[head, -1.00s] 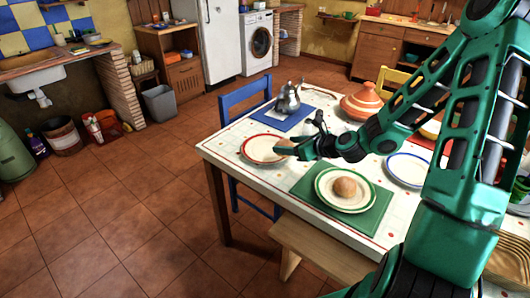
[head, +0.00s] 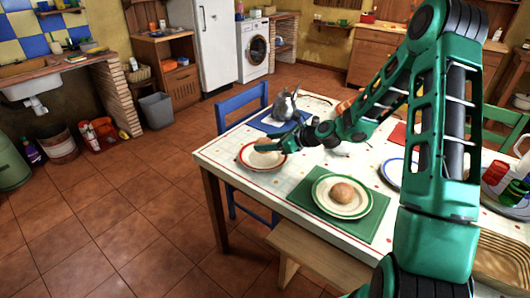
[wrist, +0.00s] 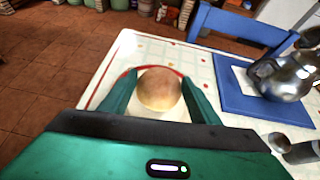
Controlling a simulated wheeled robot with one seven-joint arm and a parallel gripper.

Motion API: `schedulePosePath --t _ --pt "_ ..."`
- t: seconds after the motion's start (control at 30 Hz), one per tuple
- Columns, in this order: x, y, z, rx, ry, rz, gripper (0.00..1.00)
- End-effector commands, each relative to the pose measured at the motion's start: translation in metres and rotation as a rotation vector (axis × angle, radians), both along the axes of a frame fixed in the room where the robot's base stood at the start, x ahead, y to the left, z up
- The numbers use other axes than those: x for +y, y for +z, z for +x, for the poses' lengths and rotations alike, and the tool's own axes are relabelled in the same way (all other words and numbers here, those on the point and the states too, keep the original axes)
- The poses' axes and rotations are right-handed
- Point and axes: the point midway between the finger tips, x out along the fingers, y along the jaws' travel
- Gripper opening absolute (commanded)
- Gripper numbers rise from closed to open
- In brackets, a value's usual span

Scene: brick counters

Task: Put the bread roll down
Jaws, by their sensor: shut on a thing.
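My gripper (head: 272,146) is shut on a round brown bread roll (wrist: 160,89), with one finger on each side of it in the wrist view. The roll is over the red-rimmed plate (head: 247,163) near the table's left end. The plate's red rim also shows behind the roll in the wrist view. I cannot tell whether the roll touches the plate. A second bread roll (head: 342,192) lies on a green-rimmed plate (head: 326,203) on a green mat (head: 308,201).
A metal teapot (head: 286,105) stands on a blue mat (wrist: 237,97) behind the red-rimmed plate. A blue chair (head: 243,101) is at the table's far left side. A wooden bench (head: 310,262) stands in front. A blue-rimmed plate (head: 390,174) is partly hidden by my arm.

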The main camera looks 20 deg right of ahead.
Motion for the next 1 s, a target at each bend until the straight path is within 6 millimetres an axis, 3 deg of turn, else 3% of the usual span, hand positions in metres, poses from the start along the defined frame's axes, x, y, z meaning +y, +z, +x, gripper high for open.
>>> schedulePosePath --t 0.27,0.53,0.73,0.77,0.83,1.0 --pt "0.003 -0.013 0.011 0.001 0.0 0.001 0.35" --pt "0.004 -0.046 0.011 0.002 0.0 0.0 0.35" --pt "0.004 -0.048 0.011 0.002 0.001 -0.001 0.35" --pt "0.004 -0.048 0.01 0.002 0.001 -0.001 0.61" --pt "0.004 -0.048 0.01 0.002 0.001 -0.001 0.76" --pt "0.004 -0.047 0.011 0.001 0.001 -0.001 0.76"
